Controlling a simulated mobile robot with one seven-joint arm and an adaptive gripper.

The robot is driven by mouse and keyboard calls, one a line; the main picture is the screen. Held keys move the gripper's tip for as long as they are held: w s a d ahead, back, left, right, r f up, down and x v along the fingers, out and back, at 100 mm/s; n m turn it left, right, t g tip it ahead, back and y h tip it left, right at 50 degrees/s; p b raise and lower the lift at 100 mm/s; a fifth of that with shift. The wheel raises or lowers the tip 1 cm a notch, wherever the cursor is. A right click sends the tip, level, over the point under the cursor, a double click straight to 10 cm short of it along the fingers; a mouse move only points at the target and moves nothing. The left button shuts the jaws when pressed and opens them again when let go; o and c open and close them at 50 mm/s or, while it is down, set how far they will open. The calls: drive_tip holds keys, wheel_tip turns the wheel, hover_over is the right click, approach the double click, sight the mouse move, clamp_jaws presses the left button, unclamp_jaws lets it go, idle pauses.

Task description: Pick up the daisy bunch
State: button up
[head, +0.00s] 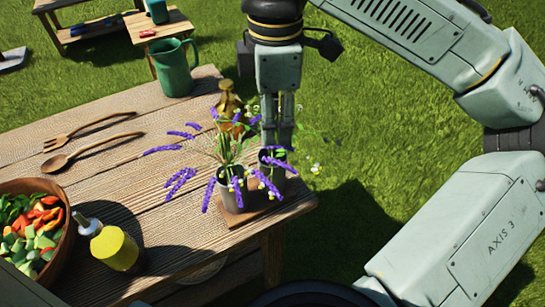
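A bunch with small white-yellow blossoms and thin green stems, which looks like the daisy bunch (316,168), shows around and to the right of my gripper (279,146). My gripper points down over the right grey cup (272,178), its fingers close together at the stems. The stems between the fingers are hidden, so I cannot tell if it grips them. Purple lavender (182,178) spreads from the left grey cup (232,195) and overlaps the right one. Both cups stand on a small wooden board (243,215) at the table corner.
The wooden table (150,205) holds a brass bottle (229,103) behind the cups, a green pitcher (174,68), a wooden fork (85,130) and spoon (90,150), a yellow-labelled bottle (115,249) and a salad bowl (62,235). Grass lies open right of the table.

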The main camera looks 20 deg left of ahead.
sight(272, 156)
drive_tip(key=f, duration=0.4)
drive_tip(key=shift+s+a+f+p, duration=0.1)
drive_tip(key=shift+s+f+p, duration=0.1)
drive_tip(key=shift+f+p, duration=0.15)
drive_tip(key=shift+c, duration=0.6)
clamp_jaws()
